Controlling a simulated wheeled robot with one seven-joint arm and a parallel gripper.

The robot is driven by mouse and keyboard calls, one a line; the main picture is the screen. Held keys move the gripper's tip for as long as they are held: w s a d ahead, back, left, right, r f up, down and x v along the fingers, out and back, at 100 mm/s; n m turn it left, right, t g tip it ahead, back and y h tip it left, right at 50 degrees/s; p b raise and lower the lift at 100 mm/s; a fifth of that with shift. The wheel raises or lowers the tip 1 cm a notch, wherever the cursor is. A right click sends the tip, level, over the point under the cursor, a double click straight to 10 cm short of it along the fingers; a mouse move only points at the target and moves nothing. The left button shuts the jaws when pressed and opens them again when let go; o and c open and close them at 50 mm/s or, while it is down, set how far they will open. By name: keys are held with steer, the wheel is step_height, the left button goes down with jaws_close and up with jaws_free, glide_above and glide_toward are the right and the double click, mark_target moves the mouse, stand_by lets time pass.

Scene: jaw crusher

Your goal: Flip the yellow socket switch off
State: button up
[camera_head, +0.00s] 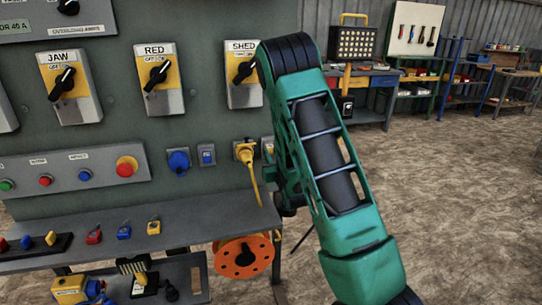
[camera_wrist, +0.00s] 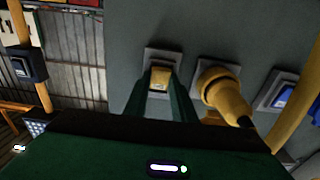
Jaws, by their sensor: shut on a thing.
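The yellow socket switch (camera_wrist: 160,76) sits in a grey square frame on the panel, left of the yellow plug in the wrist view. My gripper (camera_wrist: 160,88) has its two green fingers on either side of the switch, shut on it. In the head view the switch is mostly hidden behind my green arm, and my fingertips cannot be made out there. The yellow plug (camera_wrist: 222,92) is in its socket beside the switch; it also shows in the head view (camera_head: 244,152) with a yellow cable hanging down.
A blue switch (camera_wrist: 284,97) and a blue socket (camera_head: 178,160) are on the same panel. The floor to the right is open.

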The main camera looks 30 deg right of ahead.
steer(key=shift+a+f, duration=0.15)
steer(key=shift+f, duration=0.15)
steer(key=shift+f+t+h, duration=0.15)
steer(key=shift+t+h, duration=0.05)
steer(key=shift+t, duration=0.55)
steer(key=shift+f+t+h, duration=0.15)
steer(key=shift+t+h, duration=0.05)
steer(key=shift+t, duration=0.55)
steer(key=o, duration=1.1)
steer(key=shift+c, duration=0.2)
steer(key=shift+r, duration=0.1)
